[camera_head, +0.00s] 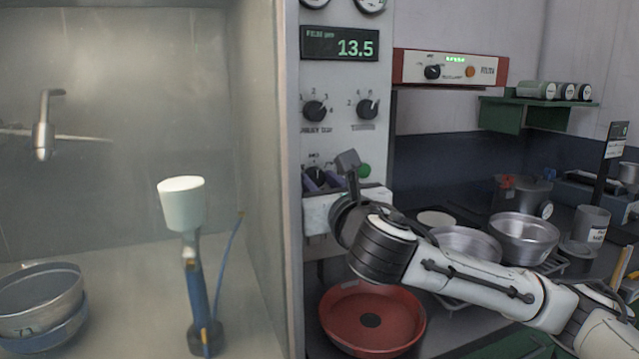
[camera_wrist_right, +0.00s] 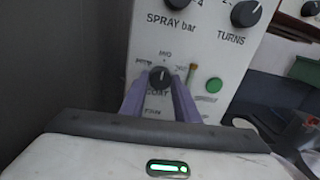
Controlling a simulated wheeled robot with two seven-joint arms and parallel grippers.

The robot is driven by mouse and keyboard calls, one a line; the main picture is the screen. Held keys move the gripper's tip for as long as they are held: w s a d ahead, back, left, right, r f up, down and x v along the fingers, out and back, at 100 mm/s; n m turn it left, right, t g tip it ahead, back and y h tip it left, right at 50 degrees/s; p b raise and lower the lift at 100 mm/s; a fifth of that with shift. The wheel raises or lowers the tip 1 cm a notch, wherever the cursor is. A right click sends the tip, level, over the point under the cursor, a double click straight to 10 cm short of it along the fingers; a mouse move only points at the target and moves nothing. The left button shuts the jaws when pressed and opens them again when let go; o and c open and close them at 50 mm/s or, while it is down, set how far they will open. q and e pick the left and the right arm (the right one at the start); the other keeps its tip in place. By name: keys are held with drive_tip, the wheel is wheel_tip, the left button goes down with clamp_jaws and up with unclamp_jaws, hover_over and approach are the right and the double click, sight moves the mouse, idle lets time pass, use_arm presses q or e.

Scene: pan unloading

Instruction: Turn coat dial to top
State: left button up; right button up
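The coat dial (camera_wrist_right: 159,77) is a black knob on the white control panel, with lettering around it and "MID" printed above. Its pale mark appears to point roughly up. In the head view the coat dial (camera_head: 317,176) is partly hidden by my right gripper. My right gripper (camera_wrist_right: 160,84) has its purple fingers on either side of the dial; it also shows in the head view (camera_head: 322,181). The gap between fingers and knob is too small to tell whether they grip it. My left gripper is not in view.
Spray bar (camera_head: 315,110) and turns (camera_head: 367,108) knobs sit above, and a green button (camera_wrist_right: 213,85) is right of the dial. A red pan (camera_head: 372,320) lies below my right arm. A glass-sided booth with a white cup (camera_head: 181,203) on a stand is left.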

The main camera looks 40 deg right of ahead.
drive_tip(key=shift+c, duration=1.4)
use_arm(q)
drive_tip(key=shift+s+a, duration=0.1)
use_arm(e)
drive_tip(key=shift+m+p, duration=0.5)
drive_tip(key=m+p, duration=0.2)
drive_tip(key=m, duration=0.1)
drive_tip(key=shift+r, duration=0.1)
drive_tip(key=m+p, duration=0.2)
drive_tip(key=m, duration=0.2)
drive_tip(key=shift+g+y, duration=0.3)
drive_tip(key=shift+g, duration=0.1)
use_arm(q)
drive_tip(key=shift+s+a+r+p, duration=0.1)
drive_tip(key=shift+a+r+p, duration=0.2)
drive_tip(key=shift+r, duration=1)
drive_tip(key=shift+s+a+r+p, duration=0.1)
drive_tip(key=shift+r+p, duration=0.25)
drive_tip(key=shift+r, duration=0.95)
use_arm(e)
drive_tip(key=shift+d+m, duration=0.1)
drive_tip(key=shift+m, duration=1.5)
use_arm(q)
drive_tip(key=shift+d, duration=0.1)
